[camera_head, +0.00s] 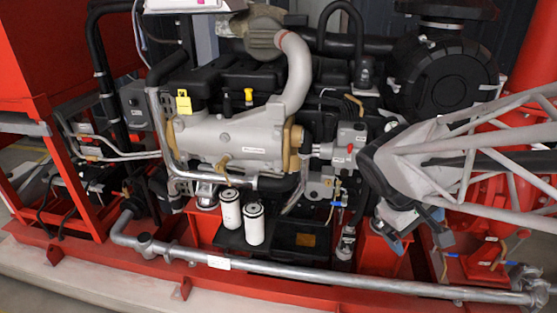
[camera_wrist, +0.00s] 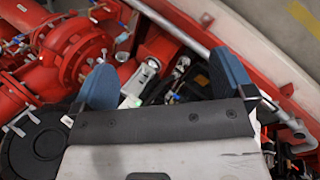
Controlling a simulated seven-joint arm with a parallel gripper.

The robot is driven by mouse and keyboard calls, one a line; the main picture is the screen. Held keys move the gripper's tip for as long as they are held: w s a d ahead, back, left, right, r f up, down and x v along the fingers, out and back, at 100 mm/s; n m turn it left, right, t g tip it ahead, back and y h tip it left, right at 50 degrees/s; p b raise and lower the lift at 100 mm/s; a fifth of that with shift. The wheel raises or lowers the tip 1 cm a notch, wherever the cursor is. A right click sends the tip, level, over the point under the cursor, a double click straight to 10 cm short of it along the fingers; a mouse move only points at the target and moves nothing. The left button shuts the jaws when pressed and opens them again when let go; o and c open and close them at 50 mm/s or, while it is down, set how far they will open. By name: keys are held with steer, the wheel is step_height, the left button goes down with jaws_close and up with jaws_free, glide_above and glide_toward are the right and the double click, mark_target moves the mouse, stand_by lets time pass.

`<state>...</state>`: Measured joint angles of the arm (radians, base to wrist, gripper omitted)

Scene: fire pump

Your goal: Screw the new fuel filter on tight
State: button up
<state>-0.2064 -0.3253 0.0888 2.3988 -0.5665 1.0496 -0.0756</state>
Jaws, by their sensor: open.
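Two white cylindrical filters stand close side by side at the engine's lower front in the head view: a left filter (camera_head: 230,211) and a right filter (camera_head: 254,226). Both look upright, with dark upper ends and small print on their sides. I cannot tell which is the new fuel filter, or whether either is joined to a mount. My gripper (camera_head: 422,242) is well to the right of both, beside the engine. In the wrist view my gripper (camera_wrist: 162,62) has its two blue fingers spread wide with nothing held between them. I cannot make out the filters in the wrist view.
A black tray (camera_head: 300,236) lies right of the filters. A grey pipe (camera_head: 330,277) runs along the front of the red base frame. The grey engine body (camera_head: 215,137) rises above the filters. Red flanged piping (camera_wrist: 75,50) is close to my left finger in the wrist view.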

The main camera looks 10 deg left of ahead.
steer(key=w+a+f+n+t+h, duration=0.1)
steer(key=w+a+f+n+h, duration=0.2)
steer(key=w, duration=0.5)
steer(key=n+t+y, duration=0.6)
steer(key=n+t, duration=1)
steer(key=n, duration=0.9)
glide_above(228, 218)
steer(key=s, duration=0.4)
step_height(228, 218, down, 21)
steer(key=s+f+n+y, duration=0.1)
steer(key=s+f+y, duration=0.1)
steer(key=f, duration=0.9)
steer(key=shift+s+f, duration=0.35)
steer(key=shift+s, duration=0.4)
steer(key=shift+w, duration=0.1)
steer(key=shift+w+d, duration=0.1)
steer(key=shift+w, duration=4.6)
